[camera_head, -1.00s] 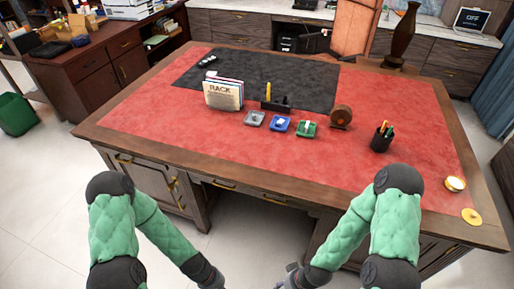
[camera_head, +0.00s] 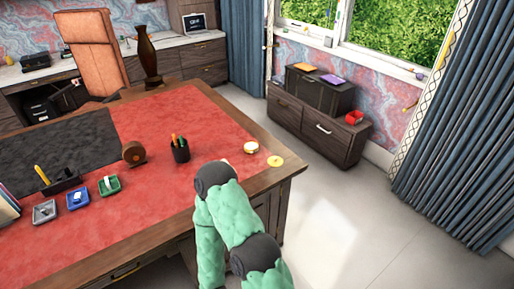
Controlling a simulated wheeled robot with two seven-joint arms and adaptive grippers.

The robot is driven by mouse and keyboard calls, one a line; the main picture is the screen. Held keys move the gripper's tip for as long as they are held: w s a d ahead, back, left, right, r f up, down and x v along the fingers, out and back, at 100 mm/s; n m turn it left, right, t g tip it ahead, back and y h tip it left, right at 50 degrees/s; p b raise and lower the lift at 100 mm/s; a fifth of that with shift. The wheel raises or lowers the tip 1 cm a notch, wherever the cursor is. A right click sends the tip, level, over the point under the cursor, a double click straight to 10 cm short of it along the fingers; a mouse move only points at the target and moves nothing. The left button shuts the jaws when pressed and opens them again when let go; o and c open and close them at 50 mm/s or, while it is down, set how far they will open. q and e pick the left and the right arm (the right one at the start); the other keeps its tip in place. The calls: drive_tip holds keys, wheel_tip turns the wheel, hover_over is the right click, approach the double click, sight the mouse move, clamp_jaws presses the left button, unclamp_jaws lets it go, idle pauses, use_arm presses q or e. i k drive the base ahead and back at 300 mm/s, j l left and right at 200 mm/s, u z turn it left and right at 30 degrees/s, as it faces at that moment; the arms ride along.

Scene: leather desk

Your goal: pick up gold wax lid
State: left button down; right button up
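The gold wax lid (camera_head: 275,161) is a flat round gold disc lying on the wooden border at the desk's right corner. Just left of it, a gold round tin with a pale top (camera_head: 251,148) sits near the edge of the red leather. My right arm, green and padded, rises from the bottom of the view, with its bent joint in front of the desk's right edge, near the tin and lid. Its gripper does not show. My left arm and gripper are out of view.
The desk (camera_head: 150,213) also holds a black pen cup (camera_head: 180,151), a round brown object (camera_head: 133,152), small blue and green trays and a dark brown vase (camera_head: 148,57). A low cabinet (camera_head: 317,128) stands at the right. Open floor lies between.

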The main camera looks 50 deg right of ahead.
sight(275, 162)
drive_tip(key=z, duration=1.65)
drive_tip(key=i+l+u, duration=0.1)
drive_tip(key=l+u, duration=0.15)
drive_tip(key=u, duration=0.2)
drive_tip(key=l+u, duration=0.25)
drive_tip(key=u, duration=0.2)
drive_tip(key=i+l+u, duration=0.1)
drive_tip(key=l+u, duration=0.2)
drive_tip(key=u, duration=0.2)
drive_tip(key=l+u, duration=0.25)
drive_tip(key=u, duration=0.2)
